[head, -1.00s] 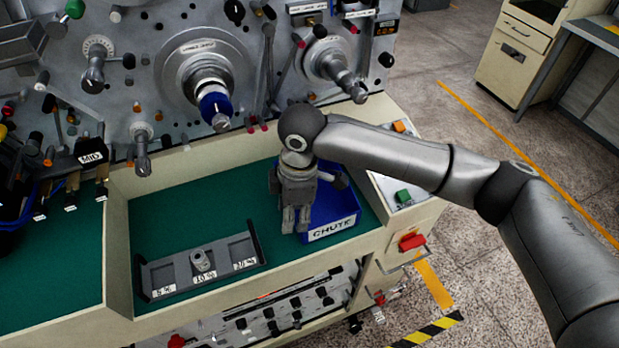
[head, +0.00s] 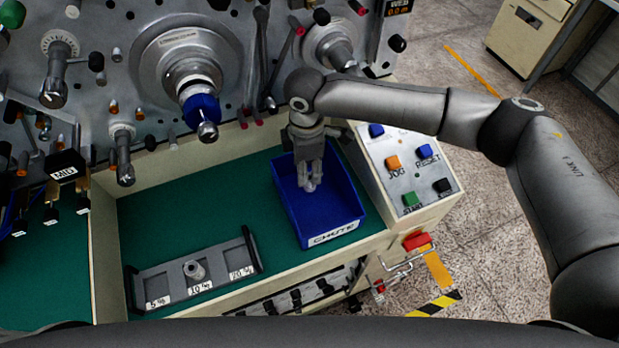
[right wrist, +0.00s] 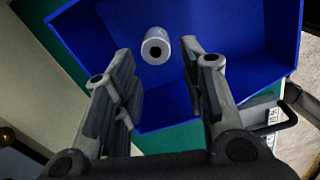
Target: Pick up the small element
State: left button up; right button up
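A small light-grey cylinder (right wrist: 156,46) with a dark hole lies in the blue bin marked CHUTE, seen in the right wrist view. My right gripper (right wrist: 158,78) is open, its two fingers apart with the cylinder showing beyond and between their tips. In the head view my right gripper (head: 311,184) points down over the back part of the blue bin (head: 338,230); I cannot tell the cylinder from the fingers there. Another small grey cylinder (head: 194,270) stands in the middle slot, marked 10, of a dark tray (head: 219,284). My left gripper is not in view.
The winding machine with its blue-collared spindle (head: 203,112) stands behind the green worktop (head: 190,215). A button panel (head: 405,172) is just right of the bin. The worktop between tray and bin is clear. The bin walls surround the space below the right gripper.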

aim_at(309, 177)
jog(key=shift+f, duration=0.3)
jog(key=f+p, duration=0.1)
jog(key=f, duration=0.1)
jog(key=f+p, duration=0.1)
jog(key=f, duration=0.1)
jog(key=shift+w+d+f+p, duration=0.15)
jog(key=shift+d+p, duration=0.05)
jog(key=shift+p, duration=0.15)
jog(key=shift+f, duration=0.35)
jog(key=shift+c, duration=0.8)
jog(key=c, duration=0.6)
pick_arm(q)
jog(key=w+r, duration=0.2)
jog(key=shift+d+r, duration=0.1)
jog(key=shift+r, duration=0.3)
